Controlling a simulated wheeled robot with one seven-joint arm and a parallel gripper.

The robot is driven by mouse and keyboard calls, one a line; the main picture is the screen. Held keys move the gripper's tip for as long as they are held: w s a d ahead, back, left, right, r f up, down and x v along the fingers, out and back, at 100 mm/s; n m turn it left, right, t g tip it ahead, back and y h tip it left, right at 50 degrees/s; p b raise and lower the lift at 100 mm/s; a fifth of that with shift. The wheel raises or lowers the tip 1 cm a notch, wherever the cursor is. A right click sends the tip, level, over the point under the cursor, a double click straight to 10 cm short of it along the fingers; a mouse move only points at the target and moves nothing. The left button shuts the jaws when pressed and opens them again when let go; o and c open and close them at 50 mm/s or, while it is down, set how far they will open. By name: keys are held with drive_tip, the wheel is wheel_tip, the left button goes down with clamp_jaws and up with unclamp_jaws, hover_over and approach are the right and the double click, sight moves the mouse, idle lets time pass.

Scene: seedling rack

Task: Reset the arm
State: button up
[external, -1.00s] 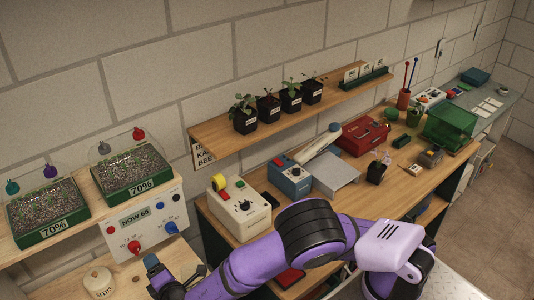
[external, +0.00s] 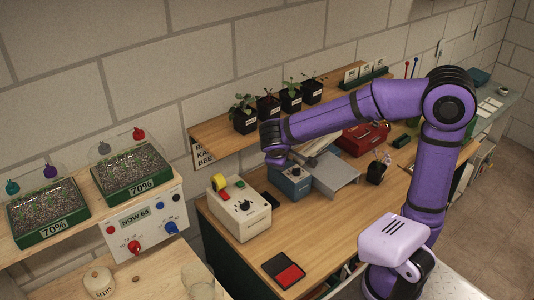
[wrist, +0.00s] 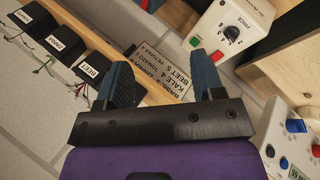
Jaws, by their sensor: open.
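My purple arm (external: 385,100) is raised and bent over the right part of the wooden bench in the external view. Its end hangs over the bench in front of the wall shelf. My gripper shows in the wrist view (wrist: 165,78) with its two dark blue fingers apart and nothing between them. A sign listing kale, tomato and beet (wrist: 165,68) is seen behind the fingers. In the external view the fingers are small and hard to make out.
A shelf (external: 215,132) with several potted seedlings is beside my gripper. Seed trays (external: 50,238) stand at left. The bench front is mostly clear.

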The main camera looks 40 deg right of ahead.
drive_tip(key=s+d+r+m+y, duration=0.1)
drive_tip(key=s+d, duration=0.4)
drive_tip(key=s, duration=0.5)
drive_tip(key=s+d+r+m+y, duration=0.2)
drive_tip(key=s+d+m+y, duration=0.2)
drive_tip(key=s, duration=0.7)
drive_tip(key=shift+s+d+r+m+t+y, duration=0.15)
drive_tip(key=shift+d+r+m+t+y, duration=0.15)
drive_tip(key=shift+d+m, duration=0.7)
drive_tip(key=shift+d, duration=0.15)
